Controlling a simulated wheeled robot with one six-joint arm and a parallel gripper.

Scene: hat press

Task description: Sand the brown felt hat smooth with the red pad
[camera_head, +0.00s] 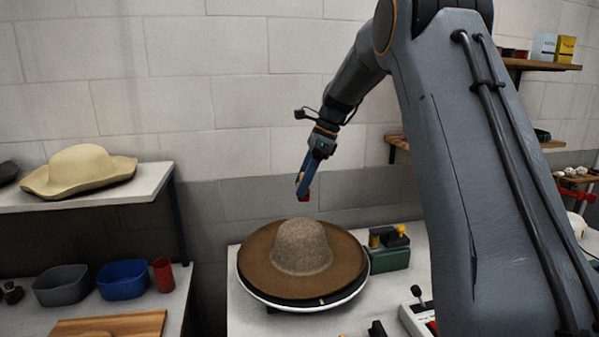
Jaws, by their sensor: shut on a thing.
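The brown felt hat (337,262) lies brim down on a round dark stand with a pale rim (300,308). Its brim is smooth-looking brown; its crown (301,246) is greyer and speckled. My gripper (303,190) points down above the hat's crown, with a clear gap in the picture. It is shut on the small red pad (304,197), of which only a little shows at the fingertips. The pad does not appear to touch the hat.
A green box with yellow and black parts (390,255) stands right of the hat. A control box (418,318) is at the front. At left, a shelf (100,195) holds a straw hat (80,170); below are a grey bin (62,286), blue bin (123,280) and red cup (163,274).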

